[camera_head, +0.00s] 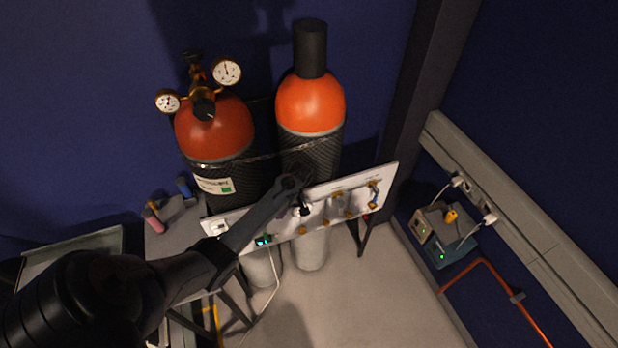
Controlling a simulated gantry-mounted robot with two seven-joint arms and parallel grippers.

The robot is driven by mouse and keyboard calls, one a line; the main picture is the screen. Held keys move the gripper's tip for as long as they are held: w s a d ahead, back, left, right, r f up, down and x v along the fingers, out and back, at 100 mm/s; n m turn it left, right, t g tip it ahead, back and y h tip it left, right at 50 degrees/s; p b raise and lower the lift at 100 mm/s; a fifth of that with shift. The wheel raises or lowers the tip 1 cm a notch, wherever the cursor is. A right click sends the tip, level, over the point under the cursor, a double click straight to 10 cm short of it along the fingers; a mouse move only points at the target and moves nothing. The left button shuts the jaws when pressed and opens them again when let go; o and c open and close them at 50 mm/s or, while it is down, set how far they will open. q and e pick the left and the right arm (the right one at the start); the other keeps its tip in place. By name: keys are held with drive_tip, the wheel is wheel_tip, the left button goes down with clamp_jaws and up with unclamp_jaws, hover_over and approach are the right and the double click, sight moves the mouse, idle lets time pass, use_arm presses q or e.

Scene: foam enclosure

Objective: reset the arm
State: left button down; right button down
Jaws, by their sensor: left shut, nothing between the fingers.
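My left arm comes in from the lower left. Its gripper (304,208) is shut, with no object seen in it, over the middle of a white panel (285,234). My right gripper is not in view.
Two orange-topped cylinders, one with gauges (214,130) and one with a black cap (310,105), stand behind the panel. A side table (165,240) is at left. Boxes (440,230) and an orange pipe (487,265) are at right. The floor (365,295) in front is clear.

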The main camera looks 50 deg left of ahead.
use_arm(q)
drive_tip(key=s+d+r+m+t, duration=0.2)
drive_tip(key=s+d+m+t, duration=0.15)
drive_tip(key=d+m, duration=0.55)
drive_tip(key=s+d+r+m+t, duration=0.2)
drive_tip(key=s+d+m, duration=0.25)
drive_tip(key=d, duration=0.95)
drive_tip(key=s+d+r+m+t+h, duration=0.1)
drive_tip(key=s+d+r+m+t, duration=0.15)
drive_tip(key=s+d+r, duration=0.4)
wheel_tip(320, 180, up, 15)
drive_tip(key=w+d+m+p, duration=0.1)
drive_tip(key=p, duration=1.2)
drive_tip(key=shift+d+r, duration=0.15)
drive_tip(key=shift+d, duration=0.15)
